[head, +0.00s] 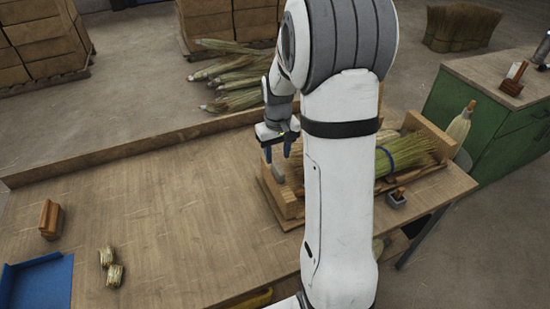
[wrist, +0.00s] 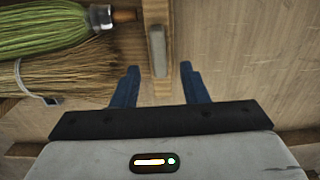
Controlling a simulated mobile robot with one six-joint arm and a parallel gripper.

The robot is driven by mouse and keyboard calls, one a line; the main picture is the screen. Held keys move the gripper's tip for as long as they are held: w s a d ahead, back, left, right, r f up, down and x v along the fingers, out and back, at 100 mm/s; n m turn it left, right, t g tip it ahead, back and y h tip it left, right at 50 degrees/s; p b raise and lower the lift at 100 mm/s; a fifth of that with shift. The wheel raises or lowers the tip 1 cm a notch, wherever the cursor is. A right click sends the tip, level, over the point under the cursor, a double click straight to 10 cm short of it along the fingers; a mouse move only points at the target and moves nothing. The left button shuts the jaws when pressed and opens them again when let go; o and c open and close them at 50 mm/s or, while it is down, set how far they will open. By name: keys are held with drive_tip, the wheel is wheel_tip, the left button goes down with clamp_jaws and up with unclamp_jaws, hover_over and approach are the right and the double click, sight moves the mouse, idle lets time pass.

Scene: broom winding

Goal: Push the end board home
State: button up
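The wooden end board (head: 286,203) stands upright at the left end of the wooden fixture on the bench. In the wrist view the end board (wrist: 156,92) runs up the middle, with a grey handle-like block (wrist: 157,52) on it. My gripper (head: 280,155) is above this board, pointing down. My gripper (wrist: 159,70) is open, its two blue fingers apart with the board and grey block lined up between them. I cannot tell whether the fingers touch the board. My arm hides part of the fixture in the head view.
A straw bundle with a blue band (head: 405,152) lies in the fixture, right of my arm. A green-straw broom (wrist: 50,28) lies left of the board. A small grey cup (head: 396,198) stands at the front.

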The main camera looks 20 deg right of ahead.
sight(279, 169)
wheel_tip(279, 169, down, 7)
drive_tip(key=shift+s+d+f+p, duration=0.1)
drive_tip(key=shift+s+f+p, duration=0.05)
drive_tip(key=shift+p, duration=0.4)
clamp_jaws()
idle(0.4)
